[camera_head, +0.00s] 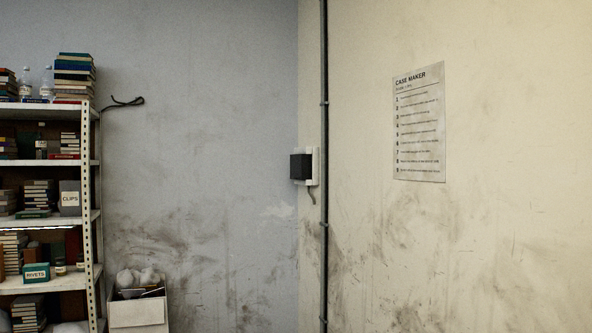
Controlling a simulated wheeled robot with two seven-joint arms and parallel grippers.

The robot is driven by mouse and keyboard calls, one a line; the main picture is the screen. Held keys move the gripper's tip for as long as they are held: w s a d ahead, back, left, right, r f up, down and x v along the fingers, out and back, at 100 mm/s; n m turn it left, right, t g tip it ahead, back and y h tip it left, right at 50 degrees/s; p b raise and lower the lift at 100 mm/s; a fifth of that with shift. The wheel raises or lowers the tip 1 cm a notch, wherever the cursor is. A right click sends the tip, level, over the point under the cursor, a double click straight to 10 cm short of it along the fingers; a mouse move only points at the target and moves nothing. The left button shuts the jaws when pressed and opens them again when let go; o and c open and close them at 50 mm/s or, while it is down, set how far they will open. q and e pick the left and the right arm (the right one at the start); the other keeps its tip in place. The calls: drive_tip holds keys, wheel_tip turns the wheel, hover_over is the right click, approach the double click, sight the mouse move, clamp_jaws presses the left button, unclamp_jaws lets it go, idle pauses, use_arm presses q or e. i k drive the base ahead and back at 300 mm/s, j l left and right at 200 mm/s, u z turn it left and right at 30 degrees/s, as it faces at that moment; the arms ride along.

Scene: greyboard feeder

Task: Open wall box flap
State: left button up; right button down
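A small dark box (300,167) with a pale backing plate (316,166) is mounted on the wall near the room's corner, left of a vertical pipe. Its dark front looks closed, but it is too small to tell where a flap's edge lies. Neither of my grippers is in view.
A metal shelf (91,215) with books, bottles and labelled boxes stands at the left. A white bin (138,314) holding pale lumps stands beside it. A vertical pipe (324,120) runs right of the wall box. A printed sheet (419,125) hangs on the right wall.

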sight(301, 165)
drive_tip(key=i+u, duration=0.2)
drive_tip(key=i, duration=1.75)
